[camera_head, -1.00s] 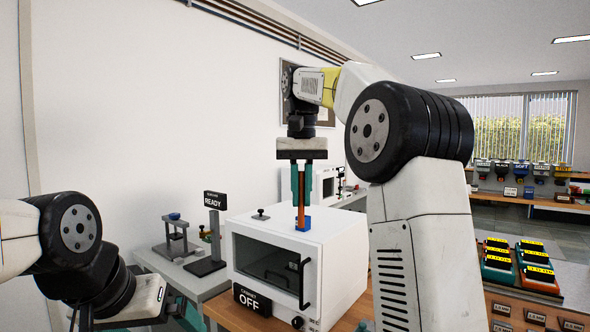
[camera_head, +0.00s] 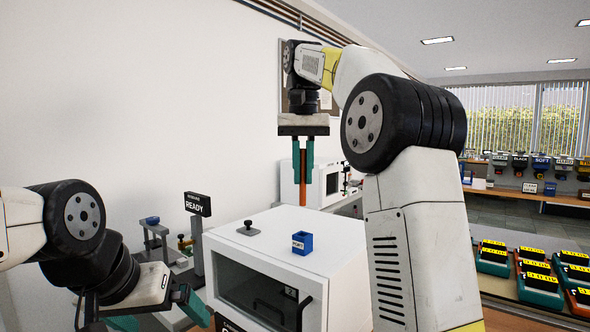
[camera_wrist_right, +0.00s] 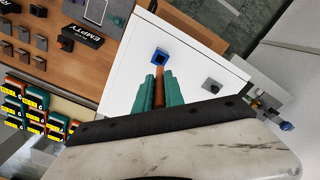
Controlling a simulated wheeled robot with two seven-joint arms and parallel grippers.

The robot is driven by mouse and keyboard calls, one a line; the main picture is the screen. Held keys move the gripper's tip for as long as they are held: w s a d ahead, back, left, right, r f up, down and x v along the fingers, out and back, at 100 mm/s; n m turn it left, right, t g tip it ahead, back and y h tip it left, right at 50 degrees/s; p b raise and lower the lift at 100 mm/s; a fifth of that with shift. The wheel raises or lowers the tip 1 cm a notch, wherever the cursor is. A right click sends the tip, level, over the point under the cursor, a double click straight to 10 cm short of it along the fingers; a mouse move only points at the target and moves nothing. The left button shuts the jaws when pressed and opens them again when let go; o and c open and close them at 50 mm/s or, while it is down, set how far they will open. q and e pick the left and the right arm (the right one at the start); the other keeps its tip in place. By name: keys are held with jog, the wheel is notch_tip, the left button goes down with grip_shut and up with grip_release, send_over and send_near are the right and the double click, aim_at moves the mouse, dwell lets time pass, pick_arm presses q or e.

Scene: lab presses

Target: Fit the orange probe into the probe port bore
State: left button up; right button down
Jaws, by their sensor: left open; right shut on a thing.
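The orange probe (camera_head: 302,180) hangs upright between the green fingers of my right gripper (camera_head: 302,186), which is shut on it. The probe port is a small blue square block (camera_head: 302,243) on top of the white cabinet (camera_head: 262,236). In the head view, the probe's lower end shows above the port, with a gap between them. In the right wrist view, the blue port (camera_wrist_right: 160,58) has a dark bore, and the probe (camera_wrist_right: 159,90) points towards it, apart from it. My left gripper (camera_head: 160,314) is open and empty at the lower left.
A small black knob (camera_head: 248,228) stands on the cabinet's top, left of the port. A READY sign (camera_head: 198,204) and small presses stand behind to the left. Colored blocks (camera_head: 540,273) lie on a bench at right. An EMPTY sign (camera_wrist_right: 84,33) shows in the wrist view.

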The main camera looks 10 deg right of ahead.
aim_at(303, 184)
dwell(0.4)
jog(key=shift+f, duration=2.85)
jog(key=shift+f, duration=2.55)
jog(key=c, duration=1.3)
grip_release()
jog(key=shift+c, duration=0.2)
notch_tip(303, 184, up, 8)
jog(key=shift+f, duration=0.1)
jog(key=shift+s, duration=0.1)
